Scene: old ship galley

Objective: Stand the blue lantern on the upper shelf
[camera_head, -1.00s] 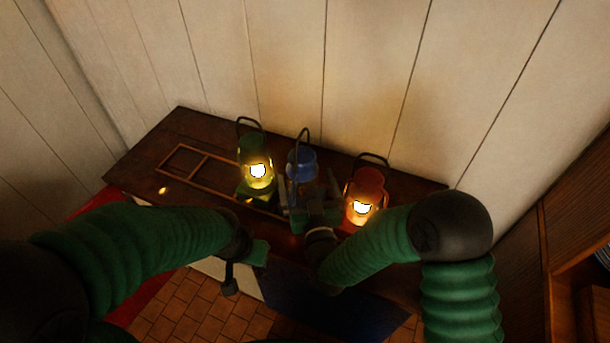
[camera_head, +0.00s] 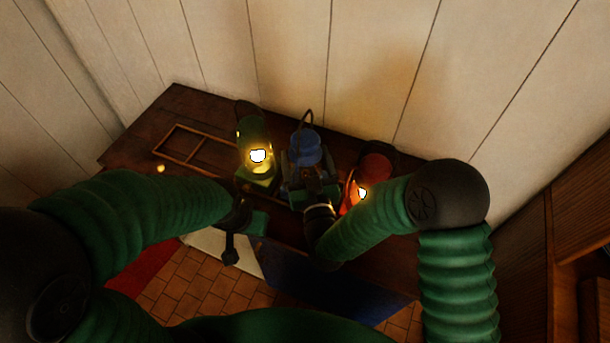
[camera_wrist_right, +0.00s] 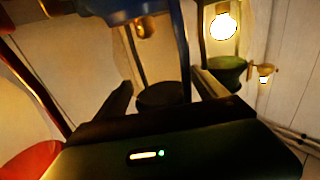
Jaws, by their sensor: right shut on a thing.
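The blue lantern (camera_head: 306,149), with a dark looped handle, is between a lit green lantern and a lit red lantern at the dark wooden counter. My right gripper (camera_head: 309,183) is shut on it from the near side. In the right wrist view, the blue lantern's cap (camera_wrist_right: 150,8) is at the top, with the right gripper's fingers (camera_wrist_right: 160,97) either side of its dark round part. Whether its base is clear of the counter is hard to tell. My left gripper (camera_head: 245,232) hangs near the counter's front edge, away from the lanterns; its jaw gap is unclear. I cannot make out an upper shelf.
The green lantern (camera_head: 256,172) is close on the left and the red lantern (camera_head: 374,167) close on the right. A flat wooden frame (camera_head: 178,146) lies on the counter (camera_head: 140,135). A white plank wall rises behind. Wooden cabinetry (camera_head: 520,260) stands at the right.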

